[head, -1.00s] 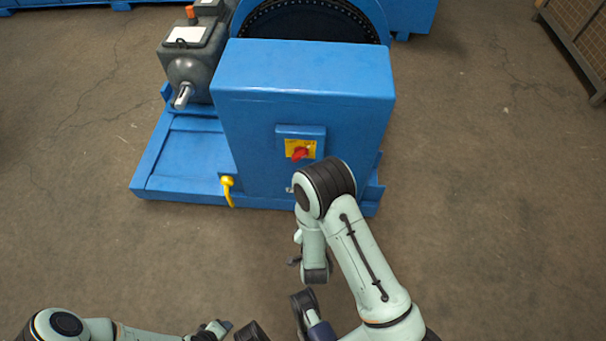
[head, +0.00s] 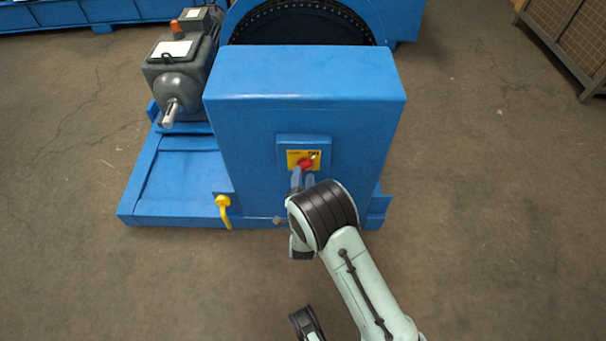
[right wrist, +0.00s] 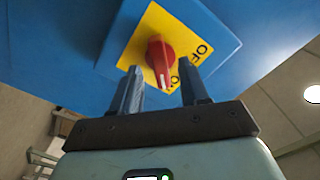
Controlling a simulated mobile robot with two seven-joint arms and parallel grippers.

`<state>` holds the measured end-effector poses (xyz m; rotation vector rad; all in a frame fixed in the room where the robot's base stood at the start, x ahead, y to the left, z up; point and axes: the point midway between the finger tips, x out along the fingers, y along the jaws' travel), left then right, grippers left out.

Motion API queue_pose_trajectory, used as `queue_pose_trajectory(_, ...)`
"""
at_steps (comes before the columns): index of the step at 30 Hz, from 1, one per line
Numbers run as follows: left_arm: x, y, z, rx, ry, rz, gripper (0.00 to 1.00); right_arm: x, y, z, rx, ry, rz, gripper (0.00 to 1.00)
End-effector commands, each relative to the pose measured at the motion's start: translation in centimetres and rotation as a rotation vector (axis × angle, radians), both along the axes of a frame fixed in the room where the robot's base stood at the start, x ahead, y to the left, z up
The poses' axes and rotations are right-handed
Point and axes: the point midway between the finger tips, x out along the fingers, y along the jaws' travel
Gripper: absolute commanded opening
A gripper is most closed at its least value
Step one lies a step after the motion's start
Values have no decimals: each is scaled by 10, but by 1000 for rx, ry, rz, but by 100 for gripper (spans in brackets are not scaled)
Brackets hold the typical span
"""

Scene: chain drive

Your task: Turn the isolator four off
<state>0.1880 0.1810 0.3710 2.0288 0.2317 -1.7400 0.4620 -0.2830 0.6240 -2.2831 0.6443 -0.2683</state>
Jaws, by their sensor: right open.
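The isolator is a red rotary knob (head: 305,164) on a yellow plate (head: 293,159), set on a blue box on the front of the blue housing. No number four is legible. In the right wrist view the red knob (right wrist: 160,60) points down and slightly right on its yellow plate (right wrist: 150,28), with OFF and part of another label at its right. My right gripper (head: 303,181) is open just below the knob, partly hidden by my wrist. In its own view, the gripper's fingertips (right wrist: 161,66) stand on either side of the knob; contact cannot be told.
The blue housing (head: 300,75) stands on a blue base (head: 165,200). A yellow hooked part (head: 223,209) sits low at its left. A grey motor (head: 180,80) with a bare shaft is behind left. The concrete floor (head: 500,220) around is clear.

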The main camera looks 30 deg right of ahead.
Motion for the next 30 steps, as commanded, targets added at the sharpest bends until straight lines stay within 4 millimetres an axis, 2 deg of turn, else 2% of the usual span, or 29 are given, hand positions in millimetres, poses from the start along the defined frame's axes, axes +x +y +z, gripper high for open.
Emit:
queue_pose_trajectory(6, -8, 1, -7, -2, 27, 1, 43, 16, -9, 0, 0, -1, 1, 45)
queue_pose_trajectory(15, -9, 1, -7, -2, 29, 2, 43, 17, -10, 0, 0, 1, 1, 45)
queue_pose_trajectory(19, -9, 1, -7, -2, 29, 2, 43, 17, -10, 0, 0, 1, 1, 2)
queue_pose_trajectory(20, -9, 1, -7, -2, 29, 2, 43, 17, -10, 0, 0, 1, 1, 0)
queue_pose_trajectory(30, -6, 1, -5, -2, 21, 1, 43, 17, -10, 0, -25, 16, 1, 0)
